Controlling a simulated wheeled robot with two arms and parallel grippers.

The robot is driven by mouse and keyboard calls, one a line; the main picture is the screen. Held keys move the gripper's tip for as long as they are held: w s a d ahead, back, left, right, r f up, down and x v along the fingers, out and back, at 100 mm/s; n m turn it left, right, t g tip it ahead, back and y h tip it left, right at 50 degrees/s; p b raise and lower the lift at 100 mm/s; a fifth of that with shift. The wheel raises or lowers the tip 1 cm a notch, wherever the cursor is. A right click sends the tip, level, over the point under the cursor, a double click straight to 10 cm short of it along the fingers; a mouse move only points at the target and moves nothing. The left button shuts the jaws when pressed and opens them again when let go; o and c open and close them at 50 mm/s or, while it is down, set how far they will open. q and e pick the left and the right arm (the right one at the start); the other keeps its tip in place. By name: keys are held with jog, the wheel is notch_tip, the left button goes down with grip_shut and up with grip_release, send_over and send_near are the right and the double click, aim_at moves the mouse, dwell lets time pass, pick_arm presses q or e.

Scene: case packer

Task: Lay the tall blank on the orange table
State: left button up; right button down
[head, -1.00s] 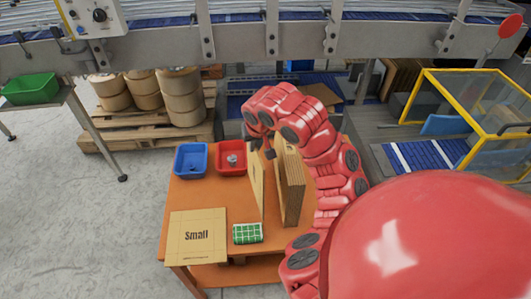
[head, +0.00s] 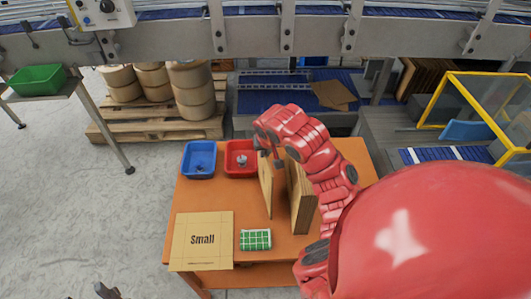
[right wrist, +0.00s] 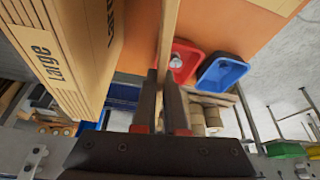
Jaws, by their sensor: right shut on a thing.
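My right gripper (head: 270,158) is shut on the top edge of a thin tan tall blank (head: 265,187), which stands upright over the orange table (head: 345,160). Whether its lower edge touches the table is unclear. In the right wrist view the fingers (right wrist: 164,88) pinch the thin blank (right wrist: 168,30). A stack of upright tall blanks (head: 301,200) stands just to its right with a narrow gap; it is marked "Large" in the right wrist view (right wrist: 60,45). Dark tips of my left gripper (head: 108,291) show at the bottom left edge, away from the table.
A flat blank marked "Small" (head: 203,252) lies at the table's front left. A green checkered item (head: 255,240) lies beside it. A blue bin (head: 199,160) and a red bin (head: 240,172) sit at the back. Bare tabletop lies between the bins and the "Small" blank.

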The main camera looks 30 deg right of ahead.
jog(key=shift+s+f, duration=0.1)
jog(key=shift+f, duration=0.3)
jog(key=shift+f, duration=0.2)
jog(key=c, duration=1)
grip_release()
jog(key=shift+r, duration=0.2)
